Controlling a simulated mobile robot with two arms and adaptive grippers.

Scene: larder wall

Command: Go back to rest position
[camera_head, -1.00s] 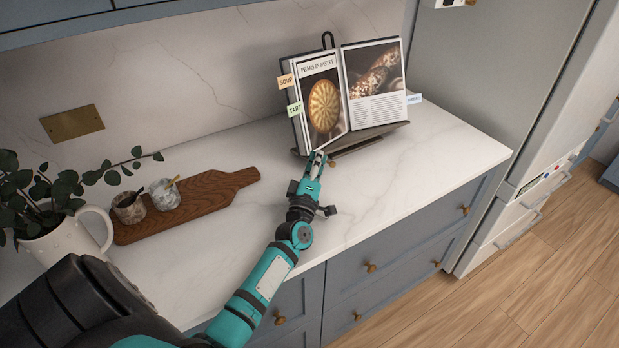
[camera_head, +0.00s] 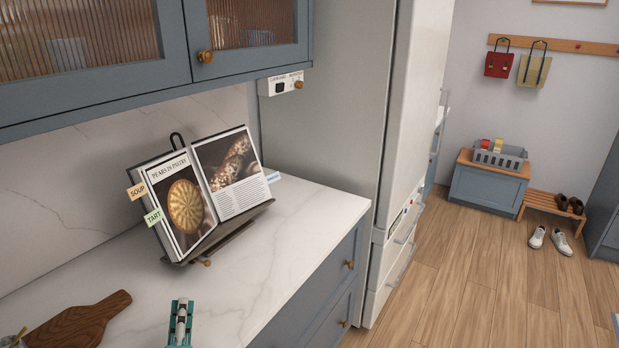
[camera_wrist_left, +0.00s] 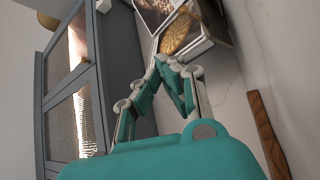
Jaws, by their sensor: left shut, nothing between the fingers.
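My left gripper (camera_head: 181,318) shows at the bottom edge of the head view, over the white countertop. It is shut and empty, and its fingertips meet in the left wrist view (camera_wrist_left: 172,62). An open cookbook (camera_head: 205,192) rests on a dark stand (camera_head: 232,232) behind the gripper, apart from it. The book also shows beyond the fingers in the left wrist view (camera_wrist_left: 178,30). Most of the left arm lies below the head view. My right gripper is not in view.
A wooden board (camera_head: 75,328) lies on the countertop (camera_head: 290,230) at lower left. Wall cabinets (camera_head: 110,55) hang above. A tall fridge (camera_head: 405,120) stands to the right. Farther back are a bench (camera_head: 488,185), a crate (camera_head: 500,157) and shoes (camera_head: 562,243) on an open wooden floor.

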